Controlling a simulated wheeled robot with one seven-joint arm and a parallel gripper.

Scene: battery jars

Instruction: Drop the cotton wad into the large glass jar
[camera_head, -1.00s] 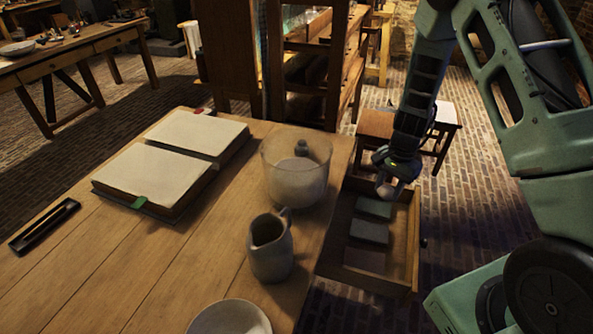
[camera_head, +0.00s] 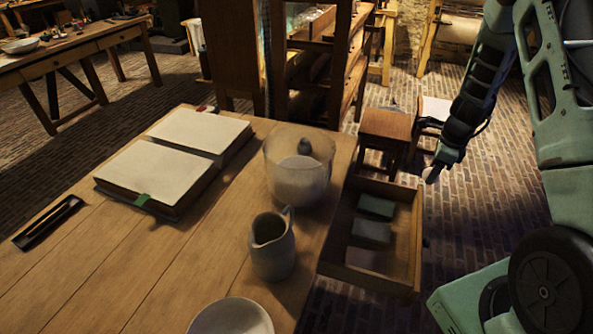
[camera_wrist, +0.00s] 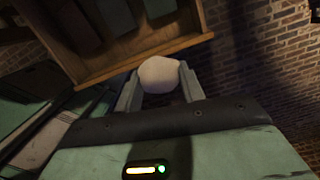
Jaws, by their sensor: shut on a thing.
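The white cotton wad (camera_wrist: 160,75) is between the fingers of my gripper (camera_wrist: 161,88) in the wrist view.
The open wooden drawer (camera_head: 345,270) holds grey-green blocks (camera_head: 372,233) and lies between my gripper and the table. A grey jug (camera_head: 272,246), a white bowl (camera_head: 231,318), an open book (camera_head: 150,172) and a pen tray (camera_head: 48,222) are on the table (camera_head: 110,262).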

